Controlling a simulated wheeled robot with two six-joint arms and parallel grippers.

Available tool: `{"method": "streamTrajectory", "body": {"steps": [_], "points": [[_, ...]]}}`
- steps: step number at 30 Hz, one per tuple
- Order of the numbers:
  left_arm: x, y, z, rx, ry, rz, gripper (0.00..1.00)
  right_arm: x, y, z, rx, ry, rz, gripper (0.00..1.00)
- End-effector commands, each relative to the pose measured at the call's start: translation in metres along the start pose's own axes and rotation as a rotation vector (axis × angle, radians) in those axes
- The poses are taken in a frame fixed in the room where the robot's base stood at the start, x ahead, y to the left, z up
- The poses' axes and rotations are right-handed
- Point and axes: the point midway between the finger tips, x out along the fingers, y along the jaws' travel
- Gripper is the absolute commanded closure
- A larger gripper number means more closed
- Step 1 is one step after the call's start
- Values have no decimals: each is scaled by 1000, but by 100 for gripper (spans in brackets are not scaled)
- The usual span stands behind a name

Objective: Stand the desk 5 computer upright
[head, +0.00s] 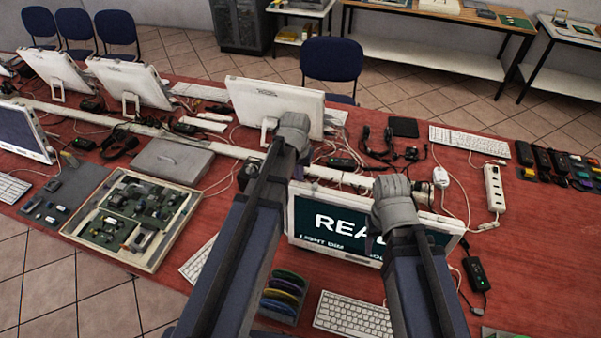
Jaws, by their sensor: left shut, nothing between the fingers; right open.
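A white-framed computer (312,222) with a dark green screen and large white letters starting "REA" faces me on the red table. Its top edge slopes down to the right; I cannot tell whether it stands upright or leans back. No desk number is readable. My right gripper (393,205) is open in front of the screen's right half and hides part of the text; contact cannot be told. My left gripper (290,132) is shut and empty, beyond the computer's left end and overlapping a second white monitor (262,98) seen from behind.
The red table (530,265) is bare at the right. White keyboards (352,315) lie in front of the computer, with a rack of coloured discs (284,292). Cables and a power strip (494,188) lie to the right. A framed circuit board tray (130,222) is at left.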

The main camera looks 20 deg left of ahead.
Motion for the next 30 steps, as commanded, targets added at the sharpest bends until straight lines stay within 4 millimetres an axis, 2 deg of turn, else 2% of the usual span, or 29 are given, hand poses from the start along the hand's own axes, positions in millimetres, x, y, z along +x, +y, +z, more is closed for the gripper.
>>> {"method": "streamTrajectory", "body": {"steps": [1,8,11,16,18,30], "points": [[0,0,10,0,-20,1,100,1,0,0,0,0,0,43],[2,0,2,0,-19,0,100,2,0,0,0,0,0,43],[5,0,-10,0,-16,0,100,3,0,0,0,0,0,43],[11,0,-40,1,-6,0,100,6,0,0,-1,0,0,43],[-8,0,-36,0,-5,0,100,-13,1,1,1,0,0,43],[-73,0,-28,0,-3,0,100,-76,7,5,1,-2,-1,43]]}}
